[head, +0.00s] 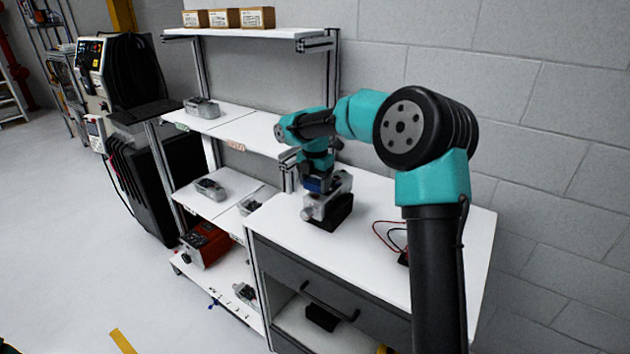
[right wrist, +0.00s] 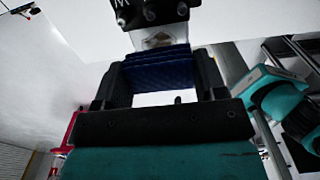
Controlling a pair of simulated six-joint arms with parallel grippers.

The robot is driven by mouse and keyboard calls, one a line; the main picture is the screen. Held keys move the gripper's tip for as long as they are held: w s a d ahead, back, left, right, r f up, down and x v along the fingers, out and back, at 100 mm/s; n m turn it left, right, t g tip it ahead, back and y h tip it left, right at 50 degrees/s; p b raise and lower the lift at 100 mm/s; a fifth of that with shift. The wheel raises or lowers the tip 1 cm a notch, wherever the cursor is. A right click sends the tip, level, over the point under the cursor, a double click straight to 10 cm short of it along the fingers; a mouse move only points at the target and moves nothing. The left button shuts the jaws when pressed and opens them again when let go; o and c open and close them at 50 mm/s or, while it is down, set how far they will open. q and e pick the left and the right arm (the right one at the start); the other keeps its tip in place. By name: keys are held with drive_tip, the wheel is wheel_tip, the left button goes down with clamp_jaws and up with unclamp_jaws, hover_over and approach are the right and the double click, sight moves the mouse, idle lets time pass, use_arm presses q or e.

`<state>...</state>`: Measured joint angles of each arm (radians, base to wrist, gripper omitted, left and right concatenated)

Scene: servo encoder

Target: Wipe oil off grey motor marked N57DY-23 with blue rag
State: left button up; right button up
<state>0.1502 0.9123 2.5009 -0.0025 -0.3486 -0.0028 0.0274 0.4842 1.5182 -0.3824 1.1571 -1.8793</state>
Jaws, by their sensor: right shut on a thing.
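My right gripper (head: 318,186) is above the white workbench (head: 375,235), with its jaws shut on a folded blue rag (right wrist: 158,70). A grey motor (head: 322,208) sits on a black block (head: 336,217) on the bench, right under the rag. The rag looks to be at or very near its surface, but I cannot tell if they touch. In the right wrist view, a pale surface with a brownish patch (right wrist: 158,40) shows just beyond the rag. No marking on the motor is readable. My left gripper is out of view.
Shelves left of the bench hold several grey motors, one on the upper shelf (head: 202,108) and one on the middle shelf (head: 210,189). A red box (head: 206,245) stands lower down. Red and black leads (head: 388,236) lie on the bench's right side. The bench front is clear.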

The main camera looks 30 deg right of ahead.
drive_tip(key=r, duration=0.1)
drive_tip(key=s+r, duration=0.1)
drive_tip(key=r, duration=0.1)
drive_tip(key=d+r, duration=0.1)
drive_tip(key=r, duration=0.1)
drive_tip(key=shift+s+d, duration=0.1)
drive_tip(key=shift+s, duration=0.25)
drive_tip(key=shift+f, duration=0.1)
